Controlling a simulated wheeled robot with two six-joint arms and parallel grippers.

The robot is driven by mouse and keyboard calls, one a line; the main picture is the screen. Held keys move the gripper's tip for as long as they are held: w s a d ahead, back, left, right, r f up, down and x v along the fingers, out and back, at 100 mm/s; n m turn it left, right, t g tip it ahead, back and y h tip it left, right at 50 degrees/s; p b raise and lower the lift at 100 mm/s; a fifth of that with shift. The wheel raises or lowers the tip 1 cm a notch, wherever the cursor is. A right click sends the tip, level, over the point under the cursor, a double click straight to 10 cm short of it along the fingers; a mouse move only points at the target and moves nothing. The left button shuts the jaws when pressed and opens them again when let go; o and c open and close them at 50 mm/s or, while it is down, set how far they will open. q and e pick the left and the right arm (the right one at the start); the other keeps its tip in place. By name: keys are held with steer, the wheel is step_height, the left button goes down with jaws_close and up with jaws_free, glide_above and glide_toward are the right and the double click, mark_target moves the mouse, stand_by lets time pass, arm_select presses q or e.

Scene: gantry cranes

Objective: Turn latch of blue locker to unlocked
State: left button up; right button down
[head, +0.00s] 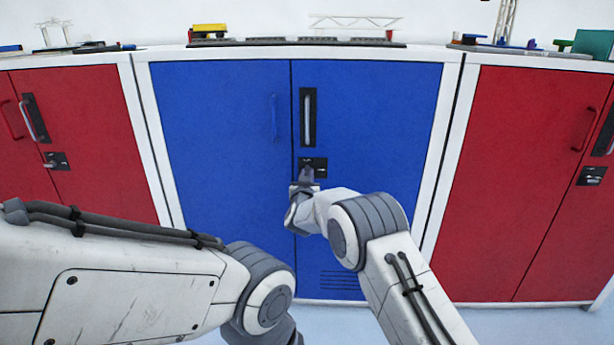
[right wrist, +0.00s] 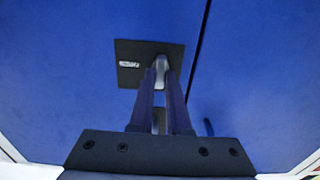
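The blue locker (head: 220,150) stands straight ahead with both doors shut. Its latch sits on a small black plate (head: 319,163) on the right door, below the long handle (head: 308,117). The right wrist view shows this plate (right wrist: 130,52) with a grey latch lever (right wrist: 160,66) at its right. My right gripper (head: 307,180) is at the latch, its two dark fingers (right wrist: 160,78) on either side of the lever, with little or no gap. The fingers partly hide the lever, so its exact angle is unclear. My left gripper is out of view; only its arm shows at lower left.
Red lockers stand at left (head: 95,120) and right (head: 530,180). The counter (head: 140,52) above carries a yellow model (head: 210,29), dark tracks and small parts. A blue handle (head: 274,117) juts from the left blue door. The pale floor in front is clear.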

steer(key=shift+m, duration=0.3)
steer(key=shift+d+f+m+b, duration=0.1)
steer(key=shift+m+b, duration=1.75)
steer(key=shift+m, duration=1.05)
steer(key=shift+d+f+m+b, duration=0.1)
steer(key=shift+m+b, duration=1.75)
steer(key=shift+m, duration=1.05)
steer(key=shift+d+f+m+b, duration=0.1)
steer(key=shift+m+b, duration=1.75)
steer(key=shift+m, duration=1.05)
steer(key=c, duration=0.9)
jaws_free()
steer(key=shift+a+r, duration=0.1)
